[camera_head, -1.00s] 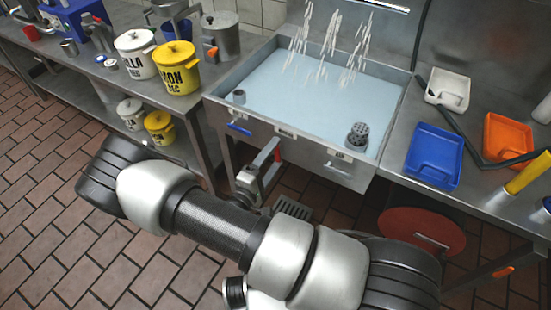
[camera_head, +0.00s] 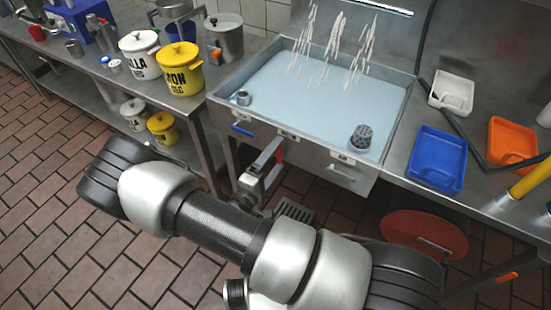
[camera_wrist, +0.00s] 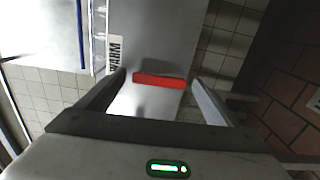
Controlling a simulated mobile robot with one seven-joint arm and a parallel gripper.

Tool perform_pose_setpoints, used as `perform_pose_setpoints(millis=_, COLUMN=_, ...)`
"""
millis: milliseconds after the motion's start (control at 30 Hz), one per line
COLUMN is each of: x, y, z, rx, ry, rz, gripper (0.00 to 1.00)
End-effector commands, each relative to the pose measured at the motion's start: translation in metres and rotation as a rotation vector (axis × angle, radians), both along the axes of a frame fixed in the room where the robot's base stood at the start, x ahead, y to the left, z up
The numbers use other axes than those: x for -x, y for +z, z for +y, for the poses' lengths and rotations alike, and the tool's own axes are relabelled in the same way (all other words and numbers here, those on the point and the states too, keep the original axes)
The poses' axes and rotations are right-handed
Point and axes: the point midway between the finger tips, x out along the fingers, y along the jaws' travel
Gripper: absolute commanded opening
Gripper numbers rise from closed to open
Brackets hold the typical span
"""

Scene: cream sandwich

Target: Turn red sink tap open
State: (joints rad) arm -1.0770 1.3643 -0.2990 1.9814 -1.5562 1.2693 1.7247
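The red tap handle (camera_wrist: 159,80) shows as a short red bar in the wrist view, on a pale metal surface. My gripper (camera_wrist: 158,76) is open, with one finger on each side of the red bar. I cannot tell whether either finger touches it. In the head view my gripper (camera_head: 274,160) is below the front of the sink (camera_head: 305,148), and a small bit of red shows beside its fingers. My arm and fingers hide most of the tap there.
The sink basin holds pale water, with white streams above it. Blue (camera_head: 437,158), orange (camera_head: 512,142) and white (camera_head: 452,92) trays lie on the right counter. Yellow (camera_head: 179,70) and white (camera_head: 139,57) pots stand at left. A round red lid (camera_head: 425,235) is under the right counter.

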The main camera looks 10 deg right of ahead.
Motion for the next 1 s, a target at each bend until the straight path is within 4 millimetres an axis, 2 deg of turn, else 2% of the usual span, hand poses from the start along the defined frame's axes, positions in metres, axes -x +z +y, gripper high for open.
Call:
perform_pose_setpoints(millis=167, x=0.001, y=0.000, z=0.001, rx=0.000, ry=0.001, rz=0.000, gripper=0.86)
perform_pose_setpoints(millis=333, x=0.017, y=0.000, z=0.013, rx=-0.001, ry=0.003, rz=0.001, gripper=0.86)
perform_pose_setpoints(millis=800, x=0.107, y=0.000, z=0.079, rx=-0.002, ry=0.005, rz=0.000, gripper=0.86)
perform_pose_setpoints(millis=1000, x=0.132, y=0.000, z=0.097, rx=-0.001, ry=0.002, rz=0.000, gripper=0.86)
